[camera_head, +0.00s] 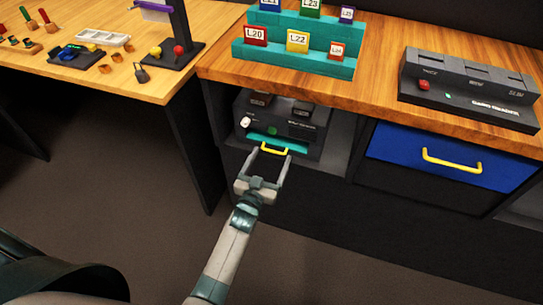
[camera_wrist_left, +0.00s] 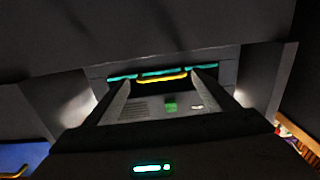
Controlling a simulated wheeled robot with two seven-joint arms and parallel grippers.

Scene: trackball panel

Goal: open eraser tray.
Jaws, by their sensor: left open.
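A dark box-shaped device (camera_head: 312,128) sits in the open shelf under the wooden counter. A teal tray front (camera_head: 298,148) with a yellow handle (camera_head: 274,151) shows low on its face. The tray looks shut or nearly so. My left gripper (camera_head: 270,158) is open in front of it, one finger toward each end of the handle. In the left wrist view, the yellow handle (camera_wrist_left: 163,77) and teal front (camera_wrist_left: 122,77) lie beyond the open fingers of my left gripper (camera_wrist_left: 160,84). I cannot tell whether the fingers touch the handle. My right gripper is not in view.
A blue drawer (camera_head: 398,145) with its own yellow handle (camera_head: 452,161) is to the right. On the counter stand a teal stepped rack (camera_head: 298,55) with labelled blocks and a black panel (camera_head: 470,92). A wooden table (camera_head: 130,88) with small items is at left.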

